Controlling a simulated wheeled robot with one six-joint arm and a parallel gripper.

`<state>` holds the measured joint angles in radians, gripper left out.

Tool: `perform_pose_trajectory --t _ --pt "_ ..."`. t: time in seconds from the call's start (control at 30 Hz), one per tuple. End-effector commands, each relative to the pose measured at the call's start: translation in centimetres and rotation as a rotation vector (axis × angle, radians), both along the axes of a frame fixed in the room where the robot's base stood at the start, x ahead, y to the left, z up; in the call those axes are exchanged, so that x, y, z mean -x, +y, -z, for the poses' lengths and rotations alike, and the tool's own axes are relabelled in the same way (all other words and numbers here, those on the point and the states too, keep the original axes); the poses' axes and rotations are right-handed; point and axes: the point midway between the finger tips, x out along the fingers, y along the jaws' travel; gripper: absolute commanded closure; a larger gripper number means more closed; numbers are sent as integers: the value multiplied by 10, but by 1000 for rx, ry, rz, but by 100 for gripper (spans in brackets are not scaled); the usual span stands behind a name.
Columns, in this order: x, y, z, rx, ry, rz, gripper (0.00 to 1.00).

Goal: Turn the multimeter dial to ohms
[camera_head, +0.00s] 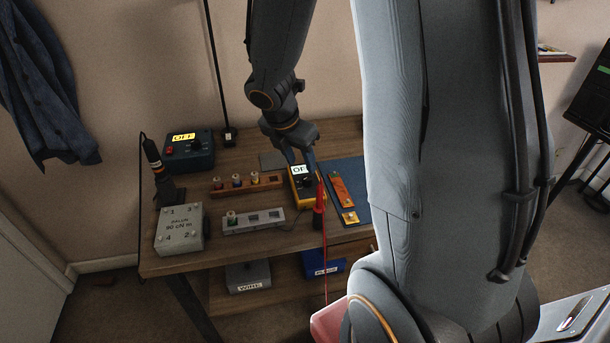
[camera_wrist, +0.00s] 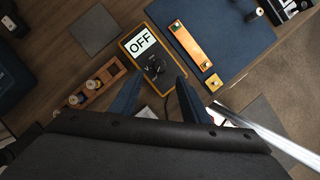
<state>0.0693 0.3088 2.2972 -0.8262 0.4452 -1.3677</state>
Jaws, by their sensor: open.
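The yellow multimeter (camera_head: 312,199) lies on the wooden table, left of a blue mat. Its white display (camera_wrist: 140,42) reads OFF, and it also shows partly in the head view (camera_head: 299,170). The black dial (camera_wrist: 154,68) sits below the display in the wrist view. My gripper (camera_wrist: 155,82) is open and points down at the multimeter, with one blue finger on each side below the dial. No contact with the dial shows. In the head view my gripper (camera_head: 298,155) partly covers the multimeter.
A red probe (camera_head: 319,197) stands in front of the multimeter. The blue mat (camera_wrist: 250,45) holds an orange strip (camera_wrist: 188,42). A spool rack (camera_head: 247,184), a grey slotted block (camera_head: 254,221), a grey torque box (camera_head: 180,229) and a blue box (camera_head: 189,151) stand to the left.

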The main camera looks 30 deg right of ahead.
Motion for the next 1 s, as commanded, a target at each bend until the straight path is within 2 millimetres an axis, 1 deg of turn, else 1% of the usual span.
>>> perform_pose_trajectory --t 0.17,0.4,0.53,0.7,0.97,1.0 --pt "-5 -7 14 14 14 -41 58" --pt "-11 -19 49 12 15 -38 58" --pt "-15 -24 63 12 12 -37 58" --pt "-17 -27 72 12 11 -36 58" --pt "-17 -28 72 12 11 -36 58" --pt "-17 -28 72 12 11 -36 63"
